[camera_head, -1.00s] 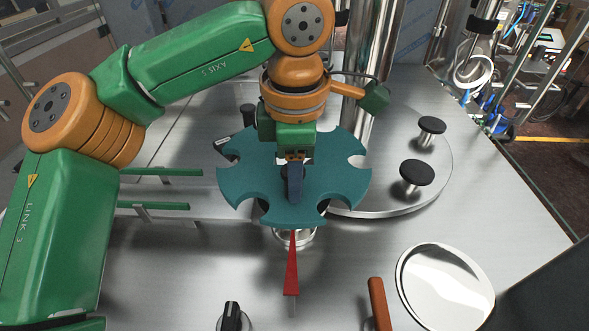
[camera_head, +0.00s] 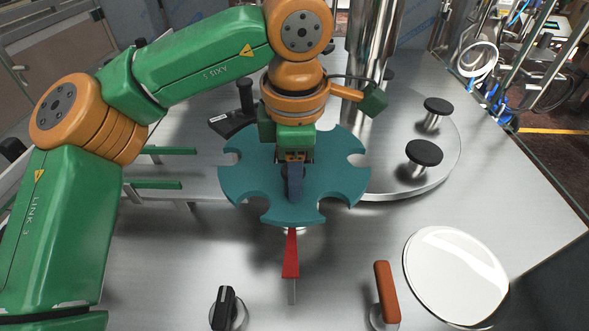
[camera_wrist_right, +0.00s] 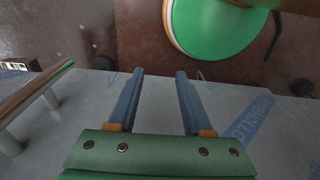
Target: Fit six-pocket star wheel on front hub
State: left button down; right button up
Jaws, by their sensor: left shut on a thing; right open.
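The teal star wheel (camera_head: 245,182), with rounded pockets around its rim, is held level over the metal deck in the head view. My left gripper (camera_head: 295,187) points down and is shut on the wheel's middle. A sliver of a shiny round metal part, perhaps the front hub (camera_head: 290,231), shows just under the wheel's near edge. The wheel hides most of it, so I cannot tell whether they touch. My right gripper (camera_wrist_right: 157,85) is open and empty in the right wrist view and is out of the head view.
A red pointer (camera_head: 291,256) stands in front of the wheel. A round plate with black knobs (camera_head: 424,152) and a metal column (camera_head: 369,75) are behind right. A black handle (camera_head: 223,307), an orange handle (camera_head: 386,291) and a white-topped disc (camera_head: 456,275) are nearer. Green rails (camera_head: 152,184) lie left.

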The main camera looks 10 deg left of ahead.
pick_arm(q)
jog(key=shift+f, duration=0.15)
dwell(0.6)
jog(key=shift+c, duration=1.7)
grip_release()
jog(key=shift+s, duration=0.1)
jog(key=r, duration=0.7)
jog(key=shift+s+d+r+p, duration=0.1)
jog(key=shift+s+d+p, duration=0.05)
jog(key=shift+s+p, duration=0.2)
jog(key=shift+s, duration=0.1)
